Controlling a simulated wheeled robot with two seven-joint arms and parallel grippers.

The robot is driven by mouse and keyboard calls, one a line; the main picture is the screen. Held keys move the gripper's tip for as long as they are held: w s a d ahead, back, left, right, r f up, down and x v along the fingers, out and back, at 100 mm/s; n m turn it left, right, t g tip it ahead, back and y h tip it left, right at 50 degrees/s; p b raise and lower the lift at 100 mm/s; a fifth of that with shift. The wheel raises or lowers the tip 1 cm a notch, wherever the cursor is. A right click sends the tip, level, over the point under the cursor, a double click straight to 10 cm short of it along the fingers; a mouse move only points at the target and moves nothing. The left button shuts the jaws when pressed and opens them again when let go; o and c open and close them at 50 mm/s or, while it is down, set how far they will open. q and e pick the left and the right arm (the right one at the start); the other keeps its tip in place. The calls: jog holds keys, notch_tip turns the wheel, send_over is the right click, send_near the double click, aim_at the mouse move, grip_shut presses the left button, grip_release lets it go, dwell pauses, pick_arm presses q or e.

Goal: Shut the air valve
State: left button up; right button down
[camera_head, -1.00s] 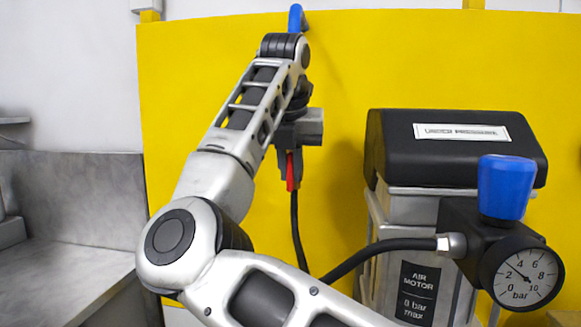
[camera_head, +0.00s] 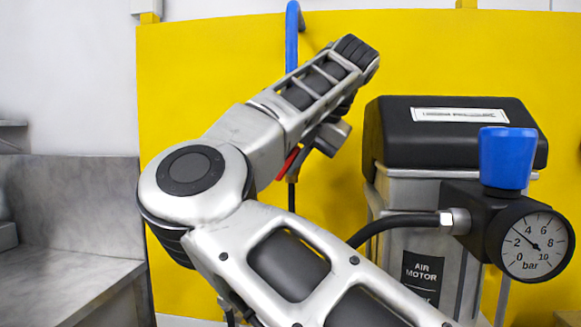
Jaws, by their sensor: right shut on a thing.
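The air valve's red lever (camera_head: 288,164) shows in the head view in front of the yellow panel, on the line between a blue pipe (camera_head: 291,45) above and a black hose below. It slants from upper right to lower left. My right gripper (camera_head: 299,158) is shut on the lever, coming from its upper right. My left gripper is not in view.
At the right stands an air motor (camera_head: 424,268) with a black top, a blue knob (camera_head: 507,158) and a pressure gauge (camera_head: 534,246) reading about 3 bar. A black hose (camera_head: 398,226) joins it. A grey bench (camera_head: 70,240) is at the left.

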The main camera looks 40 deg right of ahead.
dwell(0.5)
jog(key=c, duration=1.5)
grip_release()
jog(key=shift+o, duration=0.2)
